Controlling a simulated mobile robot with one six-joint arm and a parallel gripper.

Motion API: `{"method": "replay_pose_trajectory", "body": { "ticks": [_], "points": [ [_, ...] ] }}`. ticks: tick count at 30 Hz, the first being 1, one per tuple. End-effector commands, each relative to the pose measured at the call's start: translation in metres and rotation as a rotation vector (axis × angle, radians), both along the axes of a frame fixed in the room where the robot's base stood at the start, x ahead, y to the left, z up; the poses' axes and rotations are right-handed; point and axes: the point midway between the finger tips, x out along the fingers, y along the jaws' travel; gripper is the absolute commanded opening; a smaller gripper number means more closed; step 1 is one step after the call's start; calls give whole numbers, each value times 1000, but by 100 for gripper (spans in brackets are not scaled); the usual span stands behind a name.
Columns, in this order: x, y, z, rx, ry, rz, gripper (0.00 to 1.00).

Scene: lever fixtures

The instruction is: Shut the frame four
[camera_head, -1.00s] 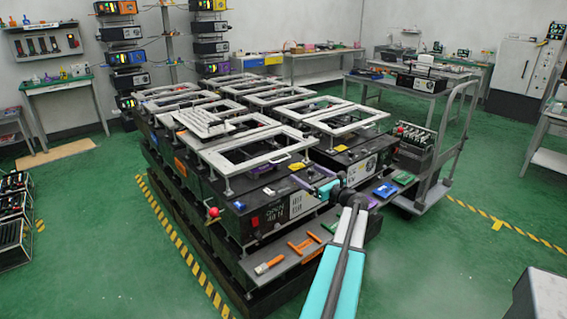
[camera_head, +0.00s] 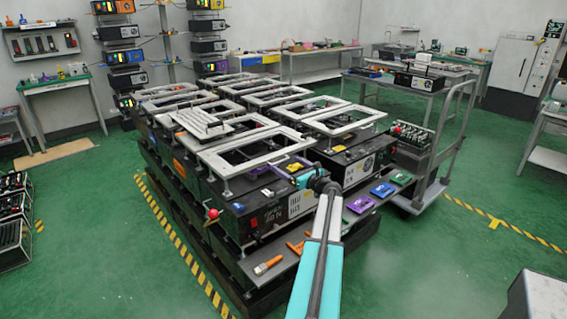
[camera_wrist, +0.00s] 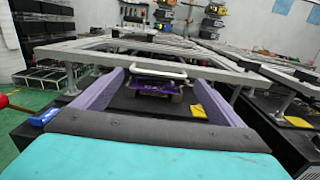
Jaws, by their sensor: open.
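Several pale grey rectangular frames stand on posts over dark boxes on the big bench; I see no number that tells which is frame four. The nearest frame (camera_head: 212,163) lies about level; its bars also cross the wrist view (camera_wrist: 80,48). My gripper (camera_head: 274,165) is at this frame's near side. In the wrist view its two purple fingers (camera_wrist: 157,78) are spread apart. A white bar handle (camera_wrist: 158,74) shows between and beyond the fingertips, above a purple part (camera_wrist: 155,88). I cannot tell whether the fingers touch anything.
A red knob (camera_head: 212,214) sticks out at the bench's near left. Orange tools (camera_head: 267,264) and purple, blue and green pieces (camera_head: 382,189) lie on the front ledge. A trolley (camera_head: 428,205) stands at right. Green floor is clear in front.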

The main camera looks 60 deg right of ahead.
Motion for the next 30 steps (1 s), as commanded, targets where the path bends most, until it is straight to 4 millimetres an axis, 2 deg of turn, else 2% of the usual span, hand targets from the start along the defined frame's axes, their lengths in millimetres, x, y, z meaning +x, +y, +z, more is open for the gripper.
{"method": "replay_pose_trajectory", "body": {
  "ticks": [3, 9, 21, 27, 30],
  "points": [
    [15, -6, 1, -1, 0, 1, 92],
    [29, -10, 0, -1, 0, 1, 92],
    [32, -10, 0, 0, 0, 1, 92],
    [32, -10, 0, 0, 0, -1, 58],
    [33, -11, 0, 0, 0, -1, 44]
  ]
}}
